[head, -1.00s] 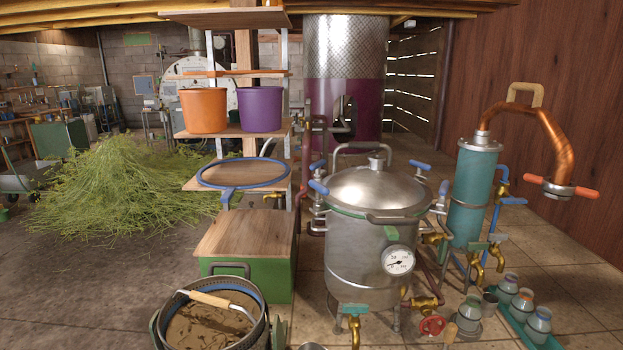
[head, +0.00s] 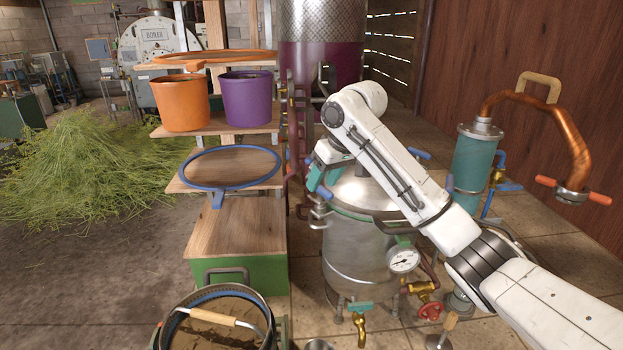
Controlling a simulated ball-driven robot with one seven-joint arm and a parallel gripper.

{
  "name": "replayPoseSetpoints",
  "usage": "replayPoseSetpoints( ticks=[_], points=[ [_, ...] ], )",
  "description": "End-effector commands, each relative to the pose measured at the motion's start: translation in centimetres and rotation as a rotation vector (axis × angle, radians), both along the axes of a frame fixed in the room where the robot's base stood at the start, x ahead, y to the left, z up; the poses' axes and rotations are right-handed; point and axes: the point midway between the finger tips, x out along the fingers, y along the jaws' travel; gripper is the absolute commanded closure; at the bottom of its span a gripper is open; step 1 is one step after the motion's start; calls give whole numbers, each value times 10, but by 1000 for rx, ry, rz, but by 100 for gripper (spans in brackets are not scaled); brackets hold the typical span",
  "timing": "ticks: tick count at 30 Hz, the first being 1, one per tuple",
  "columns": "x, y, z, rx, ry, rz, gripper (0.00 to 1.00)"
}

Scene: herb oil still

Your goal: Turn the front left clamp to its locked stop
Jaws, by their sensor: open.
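The steel still pot (head: 365,250) stands in the middle of the head view, its domed lid partly covered by my arm. The front left clamp (head: 319,213) is at the left edge of the lid rim; its silver hardware shows, but its blue handle is largely hidden by my gripper, so its angle cannot be read. My gripper (head: 322,182) points down right at this clamp. It is open; its fingertips are hard to make out, and I cannot tell whether they touch or straddle the handle.
A shelf with an orange bucket (head: 181,103), a purple bucket (head: 247,98) and a blue ring (head: 187,181) stands left of the pot. A gauge (head: 403,261) and brass taps are on the pot's front. A copper pipe (head: 560,125) rises at right.

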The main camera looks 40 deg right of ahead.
Motion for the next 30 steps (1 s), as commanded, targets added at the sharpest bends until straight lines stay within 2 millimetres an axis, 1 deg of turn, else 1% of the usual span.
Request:
replayPoseSetpoints(
  ticks=[1,3,6,9,11,14,24,30],
  points=[
    [-2,-13,15,-16,6,-17,50],
    [-3,-25,25,-28,13,-32,50],
    [-5,-33,32,-35,20,-44,50],
    [-4,-35,30,-37,23,-48,50],
    [-2,-35,24,-36,24,-47,50],
    [4,-34,11,-35,25,-47,50],
    [27,-32,-44,-36,24,-46,50],
    [35,-31,-62,-37,23,-45,50]
  ],
)
